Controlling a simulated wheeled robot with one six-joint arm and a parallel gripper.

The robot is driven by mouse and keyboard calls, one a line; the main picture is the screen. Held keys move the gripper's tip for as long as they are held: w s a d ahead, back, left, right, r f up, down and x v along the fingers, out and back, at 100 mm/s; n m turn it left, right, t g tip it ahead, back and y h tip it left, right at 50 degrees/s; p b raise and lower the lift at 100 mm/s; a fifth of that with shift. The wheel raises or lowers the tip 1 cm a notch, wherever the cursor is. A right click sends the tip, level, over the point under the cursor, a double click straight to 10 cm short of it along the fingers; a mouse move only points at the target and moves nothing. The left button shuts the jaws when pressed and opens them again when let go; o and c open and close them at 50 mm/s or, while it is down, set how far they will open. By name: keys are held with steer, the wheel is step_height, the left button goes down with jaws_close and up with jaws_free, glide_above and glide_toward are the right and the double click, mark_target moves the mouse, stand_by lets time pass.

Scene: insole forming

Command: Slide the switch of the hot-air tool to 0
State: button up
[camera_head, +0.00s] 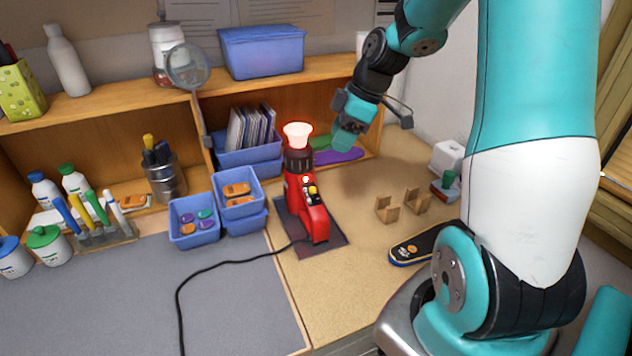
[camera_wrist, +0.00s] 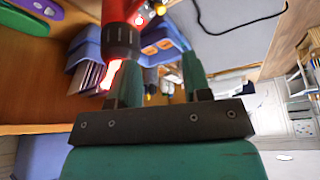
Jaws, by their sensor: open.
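The red hot-air tool (camera_head: 316,212) stands upright on a dark mat (camera_head: 334,238), its nozzle (camera_head: 298,132) at the top glowing pinkish white. Small lights and a yellow switch or knob (camera_head: 312,190) show on its front; I cannot read the setting. My gripper (camera_head: 348,130) is in the air to the right of the nozzle, apart from the tool. In the wrist view, my gripper's (camera_wrist: 158,75) two teal fingers are spread with nothing between them. The tool (camera_wrist: 120,15) shows there beyond the fingers, at the upper left, with its glowing nozzle pointing down.
Blue bins (camera_head: 194,222) stand left of the tool. A black cable (camera_head: 222,264) runs from it over the grey mat (camera_head: 100,310). Wooden holders (camera_head: 388,208) and a dark insole (camera_head: 418,244) lie to the right. A magnifier (camera_head: 188,66) stands behind. The front board is clear.

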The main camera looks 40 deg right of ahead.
mark_target(314, 188)
steer(key=p+x, duration=0.2)
steer(key=x, duration=1.1)
steer(key=shift+w+f, duration=0.15)
steer(key=shift+f, duration=0.2)
